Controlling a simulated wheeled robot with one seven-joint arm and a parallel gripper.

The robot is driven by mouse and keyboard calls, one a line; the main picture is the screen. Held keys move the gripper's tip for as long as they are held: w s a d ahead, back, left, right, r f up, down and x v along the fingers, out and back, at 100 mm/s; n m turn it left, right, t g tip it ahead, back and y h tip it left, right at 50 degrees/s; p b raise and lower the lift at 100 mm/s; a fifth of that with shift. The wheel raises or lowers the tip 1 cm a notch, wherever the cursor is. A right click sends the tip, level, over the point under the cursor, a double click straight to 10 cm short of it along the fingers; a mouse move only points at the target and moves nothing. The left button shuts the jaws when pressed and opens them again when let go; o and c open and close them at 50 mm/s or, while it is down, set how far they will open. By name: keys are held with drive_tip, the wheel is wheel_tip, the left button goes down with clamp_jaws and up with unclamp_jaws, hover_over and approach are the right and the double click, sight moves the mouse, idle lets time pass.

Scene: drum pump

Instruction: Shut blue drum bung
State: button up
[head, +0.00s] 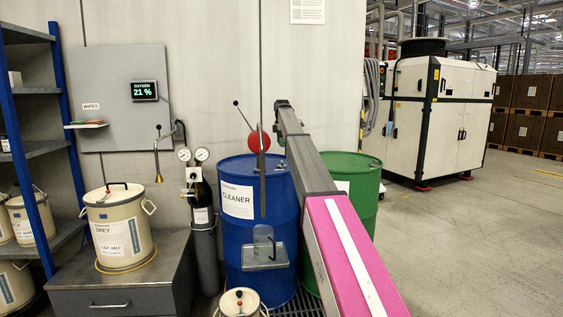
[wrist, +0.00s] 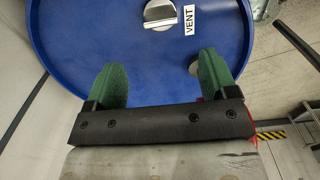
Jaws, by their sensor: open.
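The blue drum (head: 236,238) with a CLEANER label stands in the middle of the head view. Its blue lid (wrist: 90,40) fills the upper part of the wrist view. On the lid is a round silver fitting with a raised bar grip (wrist: 160,12), next to a VENT label (wrist: 189,20). A second small grey round piece (wrist: 194,68) is partly hidden behind the right finger; I cannot tell which one is the bung. My gripper (wrist: 161,76) has its green fingers spread wide over the lid, with nothing between them. The gripper cannot be made out in the head view.
A green drum (head: 365,180) stands behind my arm. A clear cup (head: 264,242) sits on a small ledge before the blue drum. A gas cylinder (head: 201,215) and a cabinet with a GREY pail (head: 119,225) are left. Floor to the right is open.

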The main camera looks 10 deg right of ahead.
sight(282, 161)
wheel_tip(282, 161, down, 10)
drive_tip(key=shift+f, duration=0.1)
drive_tip(key=c, duration=0.9)
